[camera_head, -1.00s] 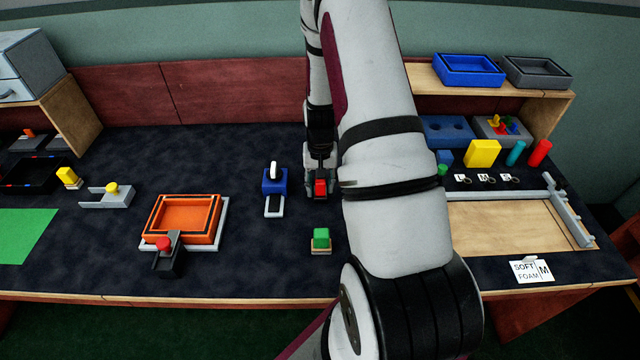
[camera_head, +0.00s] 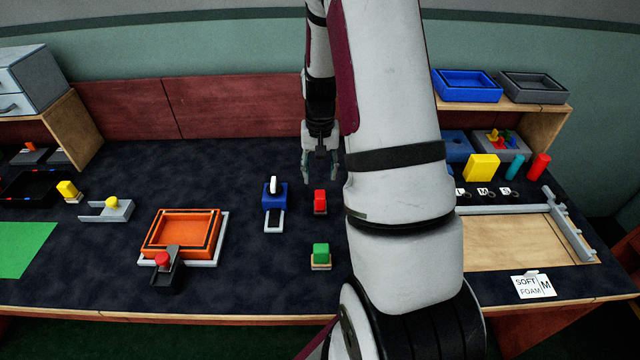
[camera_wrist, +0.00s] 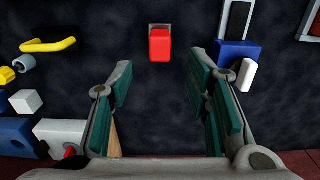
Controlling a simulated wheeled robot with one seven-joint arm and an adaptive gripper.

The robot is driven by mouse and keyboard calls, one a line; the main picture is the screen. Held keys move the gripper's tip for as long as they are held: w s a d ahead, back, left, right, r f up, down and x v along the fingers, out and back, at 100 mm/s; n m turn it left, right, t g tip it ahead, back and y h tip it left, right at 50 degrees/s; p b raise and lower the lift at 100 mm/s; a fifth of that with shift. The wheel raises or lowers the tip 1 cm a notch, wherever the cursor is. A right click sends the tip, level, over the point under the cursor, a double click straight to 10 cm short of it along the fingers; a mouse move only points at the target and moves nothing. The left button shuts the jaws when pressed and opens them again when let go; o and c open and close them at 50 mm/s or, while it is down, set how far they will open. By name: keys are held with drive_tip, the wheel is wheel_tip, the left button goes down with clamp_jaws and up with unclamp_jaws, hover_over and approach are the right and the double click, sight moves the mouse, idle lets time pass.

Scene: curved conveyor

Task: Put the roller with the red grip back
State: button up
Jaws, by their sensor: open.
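A red-gripped piece (camera_head: 320,200), which looks like the roller, stands upright on the dark table top. In the wrist view the red grip (camera_wrist: 160,44) shows as a block with a small grey part at its far end, beyond the fingertips and centred between them. My gripper (camera_head: 320,177) is open and empty, above and behind the red piece in the head view. In the wrist view its two green-padded fingers (camera_wrist: 160,82) are spread wide with nothing between them. Nothing touches the red grip.
A blue holder with a white knob (camera_head: 274,190) stands just left of the red piece. A green-gripped piece (camera_head: 320,254) stands in front of it. An orange tray (camera_head: 183,232) lies further left. A wooden board (camera_head: 520,240) lies at right.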

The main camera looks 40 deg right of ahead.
drive_tip(key=s+a+r+n+t, duration=0.1)
drive_tip(key=a+r+n, duration=0.1)
drive_tip(key=a+r, duration=0.55)
drive_tip(key=s+a+r+n+t, duration=0.15)
drive_tip(key=a+r, duration=0.35)
drive_tip(key=r, duration=0.5)
drive_tip(key=s+a+r+n+t, duration=0.1)
drive_tip(key=s+a+r+n, duration=0.1)
drive_tip(key=s+a+r, duration=0.2)
drive_tip(key=s+a+r+n+t, duration=0.1)
drive_tip(key=s+a+r+n, duration=0.2)
drive_tip(key=s+a+r, duration=0.2)
drive_tip(key=s+a, duration=0.3)
drive_tip(key=s, duration=0.3)
drive_tip(key=shift+a, duration=0.3)
